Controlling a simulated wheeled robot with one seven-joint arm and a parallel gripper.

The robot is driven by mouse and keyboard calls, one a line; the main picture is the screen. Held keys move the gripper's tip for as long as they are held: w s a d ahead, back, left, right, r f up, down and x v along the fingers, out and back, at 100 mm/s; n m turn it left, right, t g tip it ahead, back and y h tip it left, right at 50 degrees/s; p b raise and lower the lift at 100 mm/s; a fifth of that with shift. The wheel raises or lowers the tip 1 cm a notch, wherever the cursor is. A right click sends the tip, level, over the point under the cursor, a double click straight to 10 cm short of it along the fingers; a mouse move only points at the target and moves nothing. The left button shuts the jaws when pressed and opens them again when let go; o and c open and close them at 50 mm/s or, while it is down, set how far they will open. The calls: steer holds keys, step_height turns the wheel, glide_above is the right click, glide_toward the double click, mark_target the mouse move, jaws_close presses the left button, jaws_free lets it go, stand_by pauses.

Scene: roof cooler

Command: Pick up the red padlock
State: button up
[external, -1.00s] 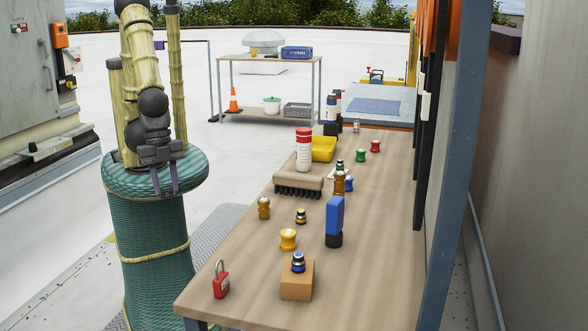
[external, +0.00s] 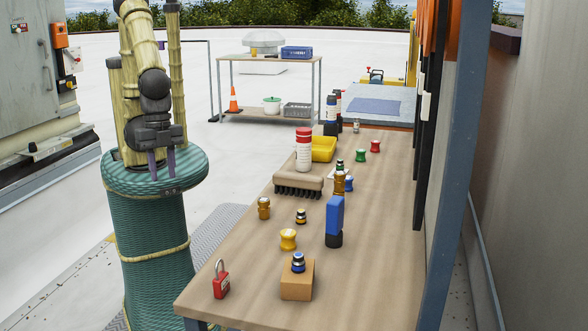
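The red padlock (external: 220,285) stands upright near the front left corner of the wooden bench, its metal shackle up. My gripper (external: 162,166) hangs fingers down above the round green top of my base, left of the bench. It is well behind the padlock in the picture and higher than it. Its two purple-grey fingers are apart, with nothing seen between them.
The wooden bench (external: 378,240) carries a brown block (external: 297,281) with a small bottle on it, right of the padlock. A yellow knob-shaped item (external: 288,239), a blue box (external: 335,215) and a brush (external: 299,185) stand farther back. The bench around the padlock is clear.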

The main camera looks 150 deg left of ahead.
steer(key=w+d+f+n+h+p, duration=0.1)
steer(key=w+d+n+h+p, duration=0.15)
steer(key=w+n+h, duration=0.45)
steer(key=w+d+f+n+h+p, duration=0.1)
steer(key=w+n+h+p, duration=0.25)
steer(key=w+n, duration=0.55)
steer(key=w+a+r+n+t+h+p, duration=0.2)
steer(key=w+a+n+t+h+p, duration=0.15)
steer(key=w+a+n+t, duration=0.8)
steer(key=g, duration=0.2)
glide_toward(221, 277)
steer(key=shift+m+y, duration=0.3)
steer(key=shift+m, duration=0.15)
steer(key=d+r, duration=0.1)
steer(key=w+d+r, duration=0.1)
steer(key=d+r, duration=0.1)
steer(key=shift+w+d+r, duration=0.15)
steer(key=shift+w+r, duration=0.05)
steer(key=shift+w, duration=0.1)
steer(key=shift+d+r, duration=0.1)
